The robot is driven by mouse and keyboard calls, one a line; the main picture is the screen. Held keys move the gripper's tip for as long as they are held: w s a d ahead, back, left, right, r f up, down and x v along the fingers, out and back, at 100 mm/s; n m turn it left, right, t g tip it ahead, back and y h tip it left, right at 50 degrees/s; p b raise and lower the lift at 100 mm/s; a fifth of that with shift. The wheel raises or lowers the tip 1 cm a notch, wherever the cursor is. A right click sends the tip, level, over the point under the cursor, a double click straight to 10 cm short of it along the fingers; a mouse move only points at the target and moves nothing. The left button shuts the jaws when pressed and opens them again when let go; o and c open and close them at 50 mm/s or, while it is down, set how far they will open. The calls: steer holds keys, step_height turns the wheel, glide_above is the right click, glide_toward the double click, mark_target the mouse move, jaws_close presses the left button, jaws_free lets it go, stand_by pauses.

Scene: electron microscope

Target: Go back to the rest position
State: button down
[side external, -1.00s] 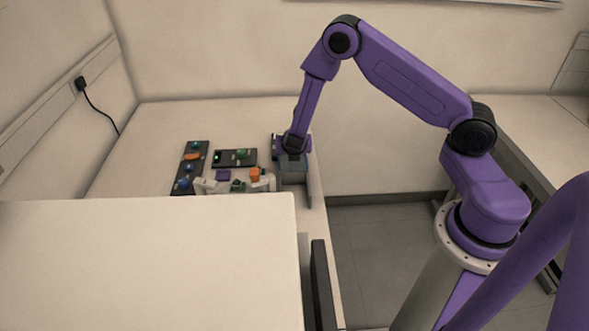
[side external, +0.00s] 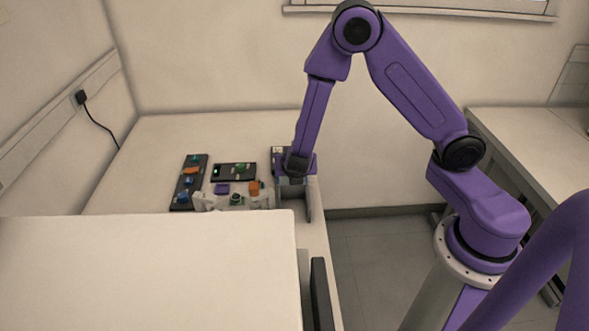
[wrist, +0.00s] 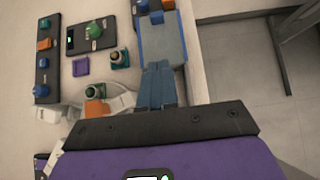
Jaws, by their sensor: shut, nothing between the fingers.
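My gripper (side external: 293,180) is at the right edge of the bench, low over a grey-blue box. In the wrist view its blue fingers (wrist: 158,68) are together with nothing between them. They point at the box's flat top (wrist: 163,40); I cannot tell whether they touch it. In the side external view the wrist partly hides the box (side external: 288,198). My purple arm reaches from its base at the right, with the elbow raised high.
Left of the gripper are a dark panel with coloured knobs (wrist: 46,60), a black panel with a green knob (wrist: 90,34), a purple block (wrist: 81,67) and a white fixture (wrist: 122,103). A large pale surface (side external: 150,265) fills the front left. Open floor (side external: 375,260) lies right of the bench.

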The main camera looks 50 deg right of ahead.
steer(key=s+a+r+m+g+y, duration=0.1)
steer(key=s+r+m, duration=0.3)
steer(key=s, duration=0.5)
steer(key=s+a+r+m+g+y, duration=0.2)
steer(key=s+r+m, duration=0.3)
steer(key=s, duration=0.5)
steer(key=s+a+r+m+g+y, duration=0.1)
steer(key=s+r+m+g+y, duration=0.2)
steer(key=s, duration=0.7)
step_height(320, 180, up, 2)
steer(key=shift+a+r+m+y, duration=0.3)
steer(key=shift+m+y, duration=0.2)
steer(key=shift+m, duration=0.7)
